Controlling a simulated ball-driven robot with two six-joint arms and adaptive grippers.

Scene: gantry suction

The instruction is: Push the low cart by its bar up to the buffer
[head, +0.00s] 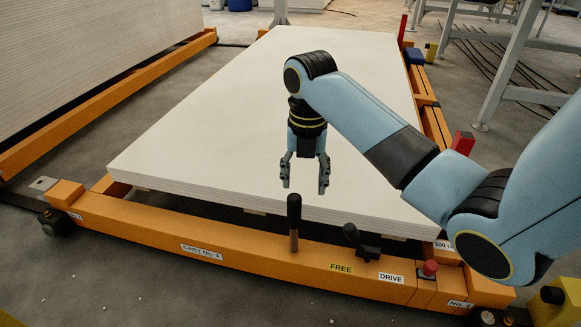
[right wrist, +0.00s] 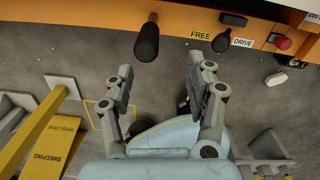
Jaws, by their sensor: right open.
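The low cart has an orange frame, and its front crossbar (head: 240,247) bears a "CART No. 1" label. A stack of white boards (head: 250,120) lies on it. A black upright handle (head: 294,222) stands on the crossbar; it also shows in the right wrist view (right wrist: 147,42). My right gripper (head: 304,188) is open and empty, fingers pointing down. In the head view it appears above the handle, over the front part of the boards. In the right wrist view the handle lies beyond the fingertips (right wrist: 160,68), apart from them. I cannot make out the buffer. My left gripper is out of view.
A black lever (head: 358,240) sits beside the "FREE" and "DRIVE" labels, with a red button (head: 430,268) to their right. Another board stack (head: 80,55) stands at the left. A yellow sweeping sign (right wrist: 50,145) shows in the wrist view. Grey floor lies before the crossbar.

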